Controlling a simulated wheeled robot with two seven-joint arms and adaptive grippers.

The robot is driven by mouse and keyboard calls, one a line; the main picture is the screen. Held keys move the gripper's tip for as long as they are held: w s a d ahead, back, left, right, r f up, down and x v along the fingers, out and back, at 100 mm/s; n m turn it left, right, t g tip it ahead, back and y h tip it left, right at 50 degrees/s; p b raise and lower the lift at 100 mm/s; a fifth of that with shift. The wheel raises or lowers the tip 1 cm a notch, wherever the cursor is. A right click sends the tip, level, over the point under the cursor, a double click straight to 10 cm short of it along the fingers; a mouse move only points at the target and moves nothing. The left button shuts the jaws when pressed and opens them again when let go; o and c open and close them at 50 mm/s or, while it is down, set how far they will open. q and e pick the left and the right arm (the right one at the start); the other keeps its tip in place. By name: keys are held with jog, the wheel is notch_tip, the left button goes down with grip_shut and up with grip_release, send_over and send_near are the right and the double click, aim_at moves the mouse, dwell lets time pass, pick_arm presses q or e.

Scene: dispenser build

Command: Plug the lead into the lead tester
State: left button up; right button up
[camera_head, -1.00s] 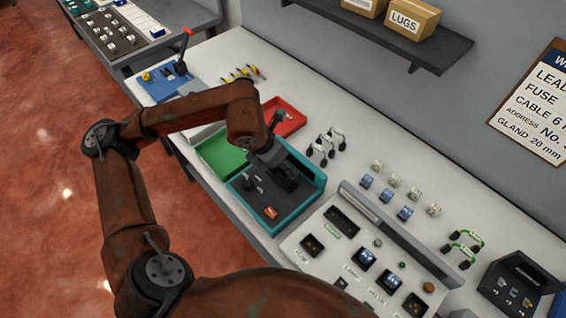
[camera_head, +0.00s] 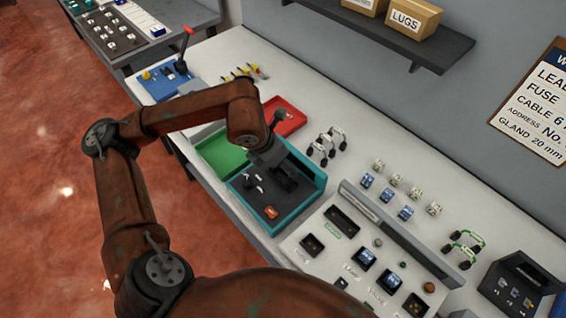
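A teal-rimmed box (camera_head: 318,186) with a dark floor stands mid-bench; I take it for the lead tester, but I cannot read a label. Small pale parts (camera_head: 258,190) and an orange part (camera_head: 271,212) show on its floor. My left gripper (camera_head: 287,180) points down over this box, close to its floor. Its fingertips are small and dark, so I cannot see whether they are open or hold a lead. Looped white leads with black plugs (camera_head: 327,146) stand behind the box. Green leads (camera_head: 464,245) stand farther right. My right gripper is not in view.
A green tray (camera_head: 216,152) and a red tray (camera_head: 290,117) lie left of and behind the teal box. A socketed panel (camera_head: 309,228) is to its right. Blue and pale small blocks (camera_head: 387,195) stand behind the panel. A dark holder (camera_head: 520,285) is at far right.

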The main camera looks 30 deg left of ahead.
pick_arm(q)
jog(key=shift+f+b, duration=0.35)
dwell(0.6)
dwell(0.3)
jog(key=o, duration=1.2)
jog(key=shift+o, duration=0.4)
jog(key=o, duration=0.4)
jog(key=shift+r, duration=0.15)
jog(key=shift+r+p, duration=1.95)
jog(key=shift+r, duration=1.45)
